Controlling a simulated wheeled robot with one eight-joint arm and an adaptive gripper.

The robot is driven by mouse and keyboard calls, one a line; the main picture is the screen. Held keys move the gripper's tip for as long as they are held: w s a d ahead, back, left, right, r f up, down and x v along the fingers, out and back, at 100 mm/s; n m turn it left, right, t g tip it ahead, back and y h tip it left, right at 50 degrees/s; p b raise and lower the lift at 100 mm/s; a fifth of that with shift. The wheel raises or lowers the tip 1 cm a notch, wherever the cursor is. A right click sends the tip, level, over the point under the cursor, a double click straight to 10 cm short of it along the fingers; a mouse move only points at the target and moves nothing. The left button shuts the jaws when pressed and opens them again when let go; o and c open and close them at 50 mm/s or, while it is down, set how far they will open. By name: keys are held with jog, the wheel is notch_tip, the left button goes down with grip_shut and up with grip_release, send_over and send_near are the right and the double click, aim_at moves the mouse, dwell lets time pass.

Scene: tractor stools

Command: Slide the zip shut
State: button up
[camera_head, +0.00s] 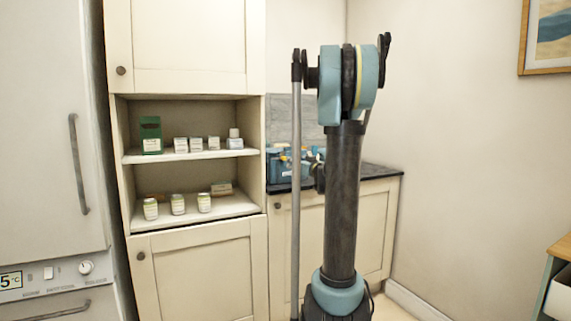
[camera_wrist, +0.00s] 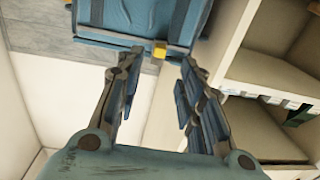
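A blue bag (camera_head: 283,168) stands on the dark counter, partly hidden behind my arm in the head view. In the wrist view the blue bag (camera_wrist: 135,20) fills the top middle. A small yellow tab (camera_wrist: 160,50), apparently the zip pull, sits at the bag's near edge. My gripper (camera_wrist: 160,62) is open, with its two fingers either side of the yellow tab's line and nothing seen between them. The tab appears just beyond the fingertips; I cannot tell the exact gap. The zip's track is not clear. In the head view my arm hides most of the gripper.
An open cupboard (camera_head: 116,165) left of the bag holds a green box (camera_head: 150,135), several small white boxes and jars. Its side panel shows close on the right in the wrist view. The counter (camera_head: 382,170) right of my arm is clear.

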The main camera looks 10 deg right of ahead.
aim_at(283, 156)
jog(key=x, duration=0.9)
jog(key=shift+w, duration=0.1)
jog(key=shift+c, duration=0.2)
grip_shut()
